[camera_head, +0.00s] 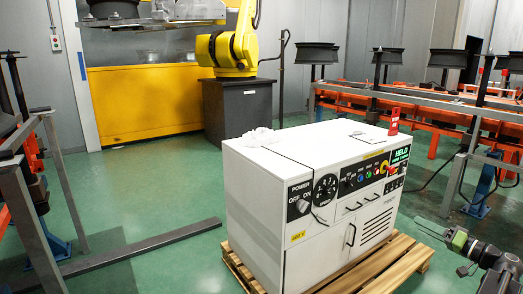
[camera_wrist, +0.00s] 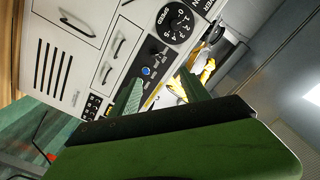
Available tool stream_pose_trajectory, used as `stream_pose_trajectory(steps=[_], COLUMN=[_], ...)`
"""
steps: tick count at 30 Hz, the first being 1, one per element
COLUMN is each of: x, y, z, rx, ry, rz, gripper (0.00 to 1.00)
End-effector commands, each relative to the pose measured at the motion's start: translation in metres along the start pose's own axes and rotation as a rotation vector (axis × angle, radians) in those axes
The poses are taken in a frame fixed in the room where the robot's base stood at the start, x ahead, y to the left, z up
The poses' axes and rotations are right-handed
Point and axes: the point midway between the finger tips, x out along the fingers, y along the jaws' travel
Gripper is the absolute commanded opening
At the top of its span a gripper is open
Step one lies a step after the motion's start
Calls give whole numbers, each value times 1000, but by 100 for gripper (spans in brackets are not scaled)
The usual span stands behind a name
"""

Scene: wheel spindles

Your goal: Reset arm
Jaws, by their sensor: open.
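My gripper (camera_head: 436,232) is at the lower right of the head view, to the right of the white control cabinet (camera_head: 258,208) and apart from it. In the wrist view, my gripper (camera_wrist: 160,84) shows two green fingers spread apart with nothing between them. The cabinet (camera_wrist: 62,62) fills the upper left there and appears tilted. My arm comes in from the lower right corner of the head view and is partly cut off.
The cabinet stands on a wooden pallet (camera_head: 405,262), with a white cloth (camera_head: 262,136) and a red item (camera_head: 394,121) on top. Metal racks with black wheels (camera_head: 448,58) stand at right. A yellow robot arm (camera_head: 228,50) is behind. Green floor left of the cabinet is mostly clear.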

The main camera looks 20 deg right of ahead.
Motion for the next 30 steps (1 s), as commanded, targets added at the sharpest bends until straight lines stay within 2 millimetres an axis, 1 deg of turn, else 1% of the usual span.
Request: stream_pose_trajectory(steps=[1, 8, 11, 14, 17, 20, 21, 23, 24, 26, 27, 30], x=[11, 57, 80, 107, 137, 172, 187, 210, 224, 239, 246, 253], y=[-4, -16, -24, -34, -47, -68, -79, -99, -114, -137, -152, -187], z=[7, 41, 61, 87, 120, 166, 189, 230, 260, 306, 336, 400], rx=[6, 38, 54, 72, 90, 104, 108, 109, 103, 84, 63, -12], ry=[-22, -133, -198, -277, -375, -505, -571, -684, -765, -888, -969, -1135], rz=[-3, 4, 12, 24, 43, 74, 92, 128, 160, 217, 262, 380], gripper=[54, 54, 54, 54, 54, 54, 54, 54, 54, 54, 54, 54])
